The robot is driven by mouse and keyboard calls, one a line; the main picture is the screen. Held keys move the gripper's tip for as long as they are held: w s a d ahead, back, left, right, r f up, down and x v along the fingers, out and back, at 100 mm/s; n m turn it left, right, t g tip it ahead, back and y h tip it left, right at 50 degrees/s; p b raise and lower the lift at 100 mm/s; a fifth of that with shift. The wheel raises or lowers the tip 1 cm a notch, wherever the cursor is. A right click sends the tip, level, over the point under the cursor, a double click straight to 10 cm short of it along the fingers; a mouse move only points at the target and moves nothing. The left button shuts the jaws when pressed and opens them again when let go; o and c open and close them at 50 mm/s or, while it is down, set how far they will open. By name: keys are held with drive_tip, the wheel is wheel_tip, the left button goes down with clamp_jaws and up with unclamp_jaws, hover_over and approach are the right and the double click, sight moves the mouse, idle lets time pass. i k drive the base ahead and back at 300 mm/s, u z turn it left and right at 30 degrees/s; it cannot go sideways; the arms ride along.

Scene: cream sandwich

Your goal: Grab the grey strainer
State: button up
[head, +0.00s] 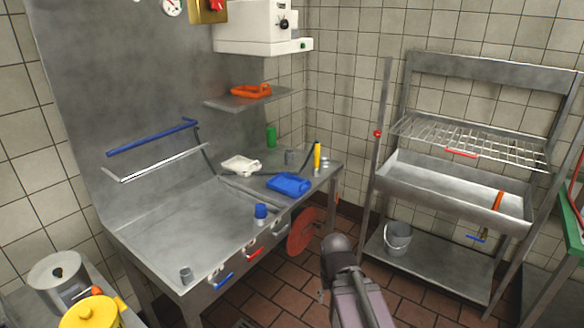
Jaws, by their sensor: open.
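I cannot make out a clear grey strainer. Part of my own arm rises at the bottom centre, over the floor and apart from the counter. My gripper's fingers do not show.
The steel counter (165,235) has wide bare room on its left. Tiled floor lies between.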

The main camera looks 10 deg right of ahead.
sight(288, 155)
drive_tip(key=k, duration=0.6)
drive_tip(key=z, duration=0.55)
drive_tip(key=i, duration=0.65)
drive_tip(key=z, duration=0.7)
drive_tip(key=i, duration=1.5)
drive_tip(key=u, duration=0.75)
drive_tip(key=i, duration=0.65)
drive_tip(key=u, duration=0.45)
